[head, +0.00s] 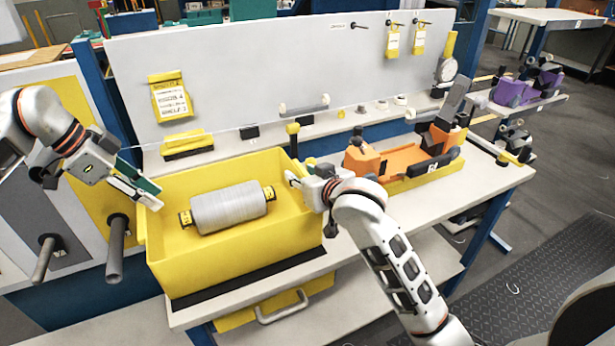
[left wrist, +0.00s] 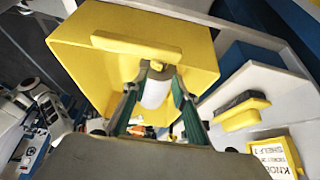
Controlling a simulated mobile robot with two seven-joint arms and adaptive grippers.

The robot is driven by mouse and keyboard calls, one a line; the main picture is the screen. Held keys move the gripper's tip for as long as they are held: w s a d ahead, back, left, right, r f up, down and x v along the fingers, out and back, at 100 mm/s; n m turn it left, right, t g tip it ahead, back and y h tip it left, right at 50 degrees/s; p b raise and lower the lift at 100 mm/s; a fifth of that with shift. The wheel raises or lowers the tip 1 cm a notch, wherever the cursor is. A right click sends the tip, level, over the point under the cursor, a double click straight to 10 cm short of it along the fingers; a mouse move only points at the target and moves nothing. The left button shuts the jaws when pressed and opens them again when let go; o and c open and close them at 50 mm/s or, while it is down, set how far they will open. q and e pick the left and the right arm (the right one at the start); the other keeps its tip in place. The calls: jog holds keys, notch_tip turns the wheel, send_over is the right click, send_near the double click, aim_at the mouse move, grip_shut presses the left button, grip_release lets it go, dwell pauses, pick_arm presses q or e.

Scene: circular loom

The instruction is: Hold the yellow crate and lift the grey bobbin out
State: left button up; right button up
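The grey bobbin (head: 230,207), with yellow and black ends, lies on its side inside the yellow crate (head: 225,265) on the bench. My left gripper (head: 148,192) is above the crate's left rim, apart from the bobbin. In the left wrist view my left gripper (left wrist: 155,103) has its fingers spread with nothing between them; the bobbin (left wrist: 155,93) shows beyond, inside the crate (left wrist: 85,60). My right gripper (head: 291,179) is at the crate's right rim, with a fingertip over the inner side. Its other finger is hidden, so its grip on the wall is unclear.
An orange fixture (head: 400,155) in a yellow tray stands right of the crate, close to my right arm. A grey panel (head: 270,75) rises behind. Dark pegs (head: 116,245) stick out on the left. A yellow-handled block (head: 187,142) sits behind the crate.

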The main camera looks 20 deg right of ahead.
jog(key=shift+w, duration=0.15)
grip_shut()
dwell(1.1)
